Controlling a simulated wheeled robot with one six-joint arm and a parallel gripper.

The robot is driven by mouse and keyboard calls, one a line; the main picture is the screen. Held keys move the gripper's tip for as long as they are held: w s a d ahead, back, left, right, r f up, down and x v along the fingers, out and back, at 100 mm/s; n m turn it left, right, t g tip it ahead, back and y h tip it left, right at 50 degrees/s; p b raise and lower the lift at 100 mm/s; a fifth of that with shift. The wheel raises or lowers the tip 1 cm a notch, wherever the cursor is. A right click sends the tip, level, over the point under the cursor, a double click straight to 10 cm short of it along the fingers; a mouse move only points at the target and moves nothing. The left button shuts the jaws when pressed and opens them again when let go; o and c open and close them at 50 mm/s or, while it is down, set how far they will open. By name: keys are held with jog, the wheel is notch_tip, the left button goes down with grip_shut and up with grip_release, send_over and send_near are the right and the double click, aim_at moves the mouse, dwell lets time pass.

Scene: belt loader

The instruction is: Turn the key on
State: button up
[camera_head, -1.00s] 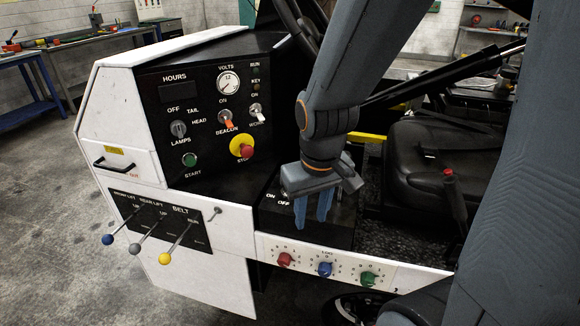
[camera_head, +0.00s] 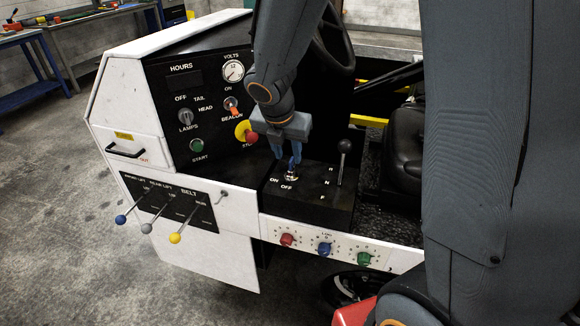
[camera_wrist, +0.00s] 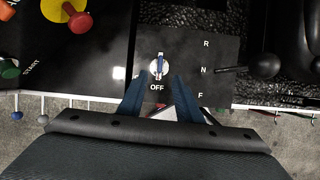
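The key (camera_head: 291,176) sits in a round switch with a light face on the black console top (camera_head: 315,205), by the ON and OFF labels. In the wrist view the key (camera_wrist: 159,66) is a narrow blue-grey piece lined up with the OFF label just below it. My gripper (camera_head: 295,160) points down right above the key. In the wrist view my gripper (camera_wrist: 160,80) is open, its two blue fingers apart. The key shows between and just beyond the fingertips, and I see no grip on it. The ON label is not readable in the wrist view.
A black gear lever (camera_head: 343,160) with R, N, F marks stands right of the key. The red-and-yellow stop button (camera_head: 246,132) is close on the left. Coloured knobs (camera_head: 325,249) line the front panel. The steering wheel (camera_head: 335,45) is behind.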

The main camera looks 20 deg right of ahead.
aim_at(290, 170)
jog(key=b+x, duration=0.1)
jog(key=x, duration=0.7)
jog(key=shift+w+r, duration=0.1)
jog(key=shift+w, duration=0.05)
jog(key=shift+c, duration=0.5)
grip_shut()
